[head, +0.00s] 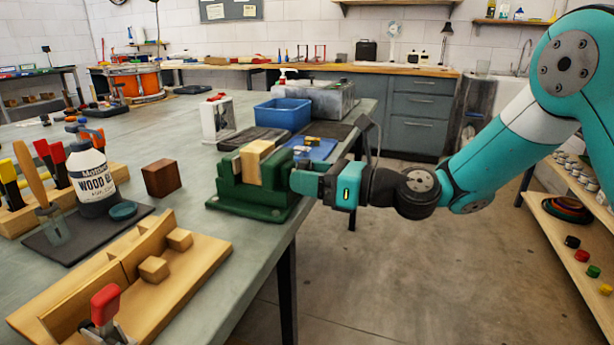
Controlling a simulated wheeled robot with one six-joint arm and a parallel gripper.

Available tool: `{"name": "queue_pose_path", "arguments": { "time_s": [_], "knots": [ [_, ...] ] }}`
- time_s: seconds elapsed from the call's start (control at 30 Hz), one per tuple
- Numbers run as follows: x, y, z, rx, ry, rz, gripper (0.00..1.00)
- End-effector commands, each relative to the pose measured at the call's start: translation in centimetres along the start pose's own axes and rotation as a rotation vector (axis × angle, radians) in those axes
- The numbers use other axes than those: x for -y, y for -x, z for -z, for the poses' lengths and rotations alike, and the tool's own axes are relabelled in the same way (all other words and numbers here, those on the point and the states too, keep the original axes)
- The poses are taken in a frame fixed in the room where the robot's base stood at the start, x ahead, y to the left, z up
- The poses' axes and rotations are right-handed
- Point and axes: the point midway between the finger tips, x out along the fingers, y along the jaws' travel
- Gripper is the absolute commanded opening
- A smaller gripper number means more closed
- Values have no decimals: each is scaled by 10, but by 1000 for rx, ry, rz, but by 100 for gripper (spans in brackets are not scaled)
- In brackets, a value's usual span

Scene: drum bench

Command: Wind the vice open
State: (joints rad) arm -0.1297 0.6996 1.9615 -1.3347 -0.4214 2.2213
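The green vice (243,197) stands at the right edge of the workbench. A light wooden block (252,163) sits upright between its jaws; whether it is clamped or loose I cannot tell. My gripper (303,181) comes in from the right at the vice's right end, its teal fingers pointing left against or very close to it. The vice's handle is hidden by or lost among the fingers, so I cannot tell whether they hold it or how far apart they are.
A dark wooden cube (162,177), a wood glue bottle (91,175) and a wooden jig (190,262) with small blocks stand left of the vice. A blue bin (282,115) and a blue tray (318,149) are behind it. Open floor (385,275) lies to the right.

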Motion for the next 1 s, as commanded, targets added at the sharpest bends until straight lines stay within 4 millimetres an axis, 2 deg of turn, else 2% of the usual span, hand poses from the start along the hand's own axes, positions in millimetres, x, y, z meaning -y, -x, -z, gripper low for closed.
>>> {"name": "queue_pose_path", "arguments": {
  "time_s": [0.47,1.0],
  "knots": [
    [0,-1,-1,1,79,1,30],
    [2,-2,-1,1,540,0,30]
  ]
}}
